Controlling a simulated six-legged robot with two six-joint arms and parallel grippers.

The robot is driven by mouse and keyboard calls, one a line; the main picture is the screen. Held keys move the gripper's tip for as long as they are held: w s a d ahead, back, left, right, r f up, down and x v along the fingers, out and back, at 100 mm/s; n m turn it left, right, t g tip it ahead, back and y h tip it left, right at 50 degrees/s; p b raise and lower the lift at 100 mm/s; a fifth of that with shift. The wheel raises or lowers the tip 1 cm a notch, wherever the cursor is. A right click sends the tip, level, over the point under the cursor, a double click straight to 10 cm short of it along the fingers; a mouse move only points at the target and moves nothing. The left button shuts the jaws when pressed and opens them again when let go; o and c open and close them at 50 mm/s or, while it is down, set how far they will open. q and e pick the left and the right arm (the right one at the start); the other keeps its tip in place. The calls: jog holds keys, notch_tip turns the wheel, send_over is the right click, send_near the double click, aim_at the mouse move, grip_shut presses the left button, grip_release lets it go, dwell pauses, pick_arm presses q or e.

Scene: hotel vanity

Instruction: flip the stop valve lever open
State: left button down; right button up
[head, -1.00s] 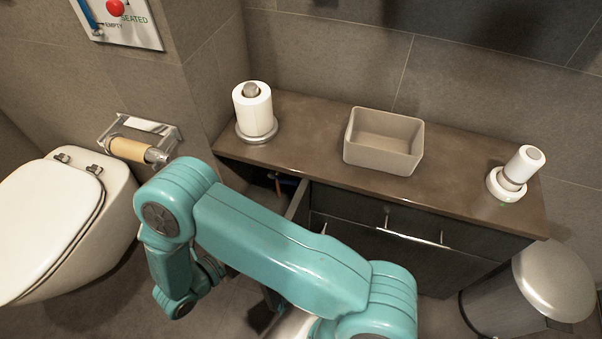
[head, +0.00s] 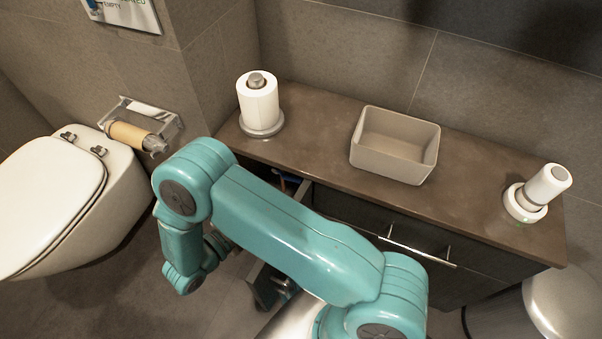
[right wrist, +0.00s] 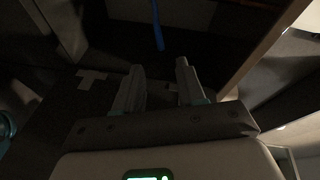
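The right wrist view looks into a dark cabinet space. My right gripper (right wrist: 160,92) is there with its two fingers apart and nothing between them. A narrow blue bar (right wrist: 157,28) is beyond the fingertips, apart from them; I cannot tell whether it is the valve lever. In the head view, a teal arm of mine bends down in front of the vanity and hides much of the opening under its left end. No stop valve can be made out clearly. My left gripper is not in view.
The vanity top (head: 310,120) carries a paper roll on a stand (head: 258,105), a beige bin (head: 395,145) and a white cylindrical device (head: 540,192). A metal bin (head: 562,295) is at lower right.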

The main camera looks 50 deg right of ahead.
jog(key=d+b, duration=0.1)
jog(key=d, duration=0.3)
jog(key=d+f+b, duration=0.1)
jog(key=d, duration=0.4)
jog(key=d+f+b, duration=0.1)
jog(key=d+b, duration=0.1)
jog(key=d, duration=0.3)
jog(key=shift+s, duration=0.2)
jog(key=shift+d, duration=0.5)
grip_shut()
